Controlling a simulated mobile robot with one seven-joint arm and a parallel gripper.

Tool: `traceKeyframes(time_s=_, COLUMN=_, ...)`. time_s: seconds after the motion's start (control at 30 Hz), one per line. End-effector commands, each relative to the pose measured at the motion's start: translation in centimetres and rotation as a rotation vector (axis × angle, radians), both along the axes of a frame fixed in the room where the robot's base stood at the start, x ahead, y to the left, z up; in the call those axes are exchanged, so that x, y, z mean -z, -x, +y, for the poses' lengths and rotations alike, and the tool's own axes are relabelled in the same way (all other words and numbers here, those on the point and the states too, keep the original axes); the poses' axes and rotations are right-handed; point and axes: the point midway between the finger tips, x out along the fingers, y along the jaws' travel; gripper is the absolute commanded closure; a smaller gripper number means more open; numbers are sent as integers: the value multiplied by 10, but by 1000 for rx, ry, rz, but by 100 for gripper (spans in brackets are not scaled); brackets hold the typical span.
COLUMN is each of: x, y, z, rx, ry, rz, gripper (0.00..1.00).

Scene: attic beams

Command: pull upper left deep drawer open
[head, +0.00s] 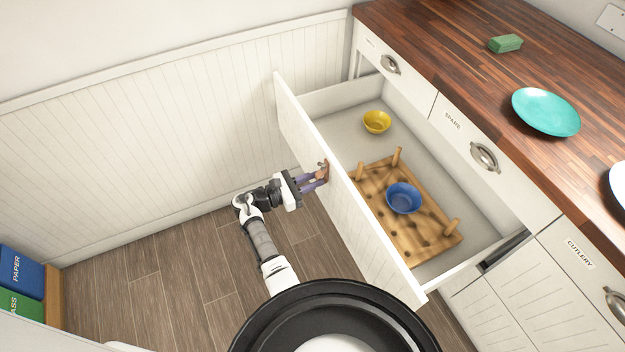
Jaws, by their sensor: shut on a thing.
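The deep white drawer (340,207) stands pulled far out of the cabinet below the counter. Its front panel faces left and its inside shows from above. My gripper (324,173) is at the outer side of the front panel, shut on the drawer's handle (323,165). The fingers cover much of the handle. Inside the drawer are a yellow bowl (377,121), a wooden peg board (426,232) with upright pegs, and a blue bowl (403,198) on the board.
Shallow drawers with cup handles, one labelled SPARE (484,156), sit shut above. A teal plate (546,111) and a green block (505,43) are on the wooden counter (440,45). Blue and green bins (22,272) stand at far left. The floor (165,275) left of the drawer is clear.

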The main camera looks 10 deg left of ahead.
Motion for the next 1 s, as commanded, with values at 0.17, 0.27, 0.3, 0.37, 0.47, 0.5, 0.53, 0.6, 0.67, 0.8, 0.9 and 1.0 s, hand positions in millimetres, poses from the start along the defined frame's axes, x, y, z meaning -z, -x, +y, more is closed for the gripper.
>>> traceKeyframes(time_s=0.17, x=0, y=0, z=0, rx=0, ry=-1, rz=-1, gripper=62)
traceKeyframes(time_s=0.27, x=0, y=0, z=0, rx=0, ry=-1, rz=-1, gripper=58)
traceKeyframes(time_s=0.3, x=0, y=0, z=0, rx=0, ry=-1, rz=-1, gripper=58)
traceKeyframes(time_s=0.37, x=0, y=0, z=0, rx=0, ry=-1, rz=-1, gripper=58)
traceKeyframes(time_s=0.47, x=0, y=0, z=0, rx=-1, ry=0, rz=0, gripper=58)
traceKeyframes(time_s=0.5, x=0, y=1, z=2, rx=-1, ry=0, rz=0, gripper=58)
traceKeyframes(time_s=0.53, x=1, y=2, z=3, rx=-2, ry=-1, rz=-1, gripper=58)
traceKeyframes(time_s=0.6, x=1, y=6, z=9, rx=-3, ry=-1, rz=-1, gripper=58)
traceKeyframes(time_s=0.67, x=2, y=11, z=16, rx=-4, ry=-1, rz=-1, gripper=58)
traceKeyframes(time_s=0.8, x=3, y=28, z=41, rx=-6, ry=-1, rz=-2, gripper=58)
traceKeyframes(time_s=0.9, x=3, y=42, z=60, rx=-5, ry=0, rz=-2, gripper=58)
traceKeyframes(time_s=1.0, x=3, y=55, z=78, rx=-5, ry=-1, rz=-2, gripper=58)
